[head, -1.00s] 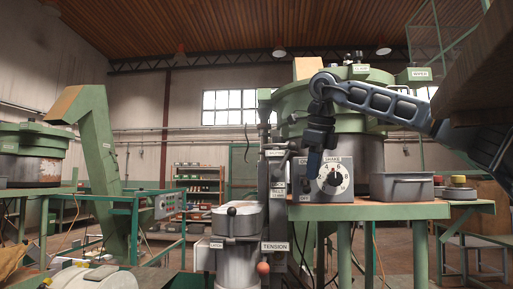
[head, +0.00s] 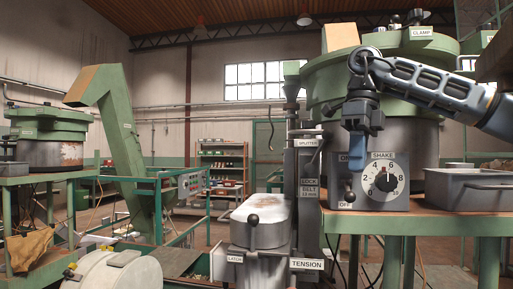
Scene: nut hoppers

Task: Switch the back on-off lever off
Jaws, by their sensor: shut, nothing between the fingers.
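A grey control box (head: 408,202) stands on a green-edged table at the right of the head view. It carries a round SHAKE dial (head: 386,180) and, left of it, an on-off plate with an ON label (head: 343,157) above and an OFF label (head: 346,206) below. My gripper (head: 350,192) points down in front of this plate, its fingers shut and its tips just above the OFF label. The lever itself is hidden behind my gripper, so I cannot tell its position or whether I touch it.
A big green hopper bowl (head: 395,82) rises behind the box. A grey metal tray (head: 470,188) is right of it on the table (head: 415,222). Left stand a splitter column (head: 307,165) and a pale-lidded vessel (head: 265,210) with a black-knobbed lever (head: 253,219).

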